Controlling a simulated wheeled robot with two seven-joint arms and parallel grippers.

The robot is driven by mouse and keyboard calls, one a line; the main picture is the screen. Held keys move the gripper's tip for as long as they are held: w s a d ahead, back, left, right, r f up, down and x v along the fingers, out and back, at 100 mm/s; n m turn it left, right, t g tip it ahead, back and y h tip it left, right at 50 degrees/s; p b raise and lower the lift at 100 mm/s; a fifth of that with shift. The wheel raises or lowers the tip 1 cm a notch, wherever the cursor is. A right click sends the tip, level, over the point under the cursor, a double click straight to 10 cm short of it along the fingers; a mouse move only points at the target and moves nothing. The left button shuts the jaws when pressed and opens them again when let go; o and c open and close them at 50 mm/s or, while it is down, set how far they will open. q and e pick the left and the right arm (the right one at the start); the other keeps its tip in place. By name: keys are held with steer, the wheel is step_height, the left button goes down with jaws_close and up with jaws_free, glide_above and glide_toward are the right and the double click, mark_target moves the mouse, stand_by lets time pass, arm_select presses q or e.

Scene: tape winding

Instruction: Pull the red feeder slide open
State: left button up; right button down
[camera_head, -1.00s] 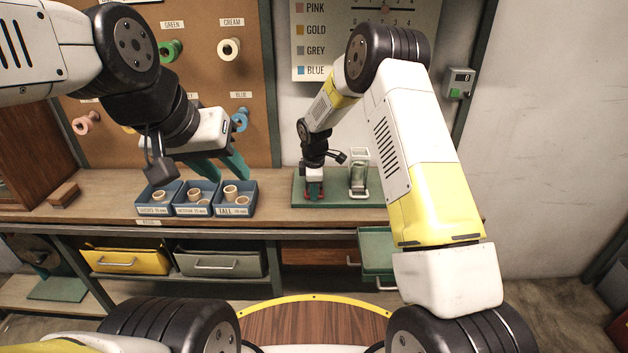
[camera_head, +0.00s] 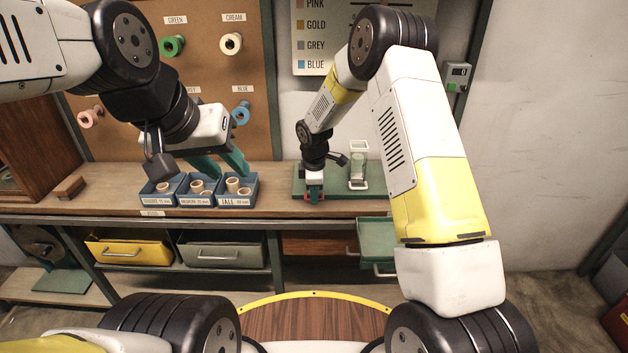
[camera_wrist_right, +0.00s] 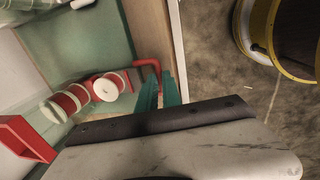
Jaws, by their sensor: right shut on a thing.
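The red feeder slide (camera_head: 308,197) is at the front left of the green base plate on the bench. My right gripper (camera_head: 314,194) points down at it, close to the plate's front edge. In the right wrist view, a red bent handle (camera_wrist_right: 148,64) is at the tips of my teal fingers (camera_wrist_right: 161,88), which are shut on it; the exact contact is partly hidden. Red rollers (camera_wrist_right: 70,100) and a red bracket (camera_wrist_right: 22,138) are beside it.
Blue bins (camera_head: 198,203) with tan rings stand left of the green base plate (camera_head: 345,193). A clear-sided holder (camera_head: 358,168) stands on the plate, right of my right gripper. An open green drawer (camera_head: 377,242) juts out below the bench.

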steer(key=c, duration=1.5)
jaws_free()
steer(key=shift+r, duration=0.15)
steer(key=r, duration=0.2)
steer(key=s+r, duration=0.1)
steer(key=r, duration=0.4)
steer(key=shift+s+r, duration=0.15)
steer(key=shift+r, duration=0.1)
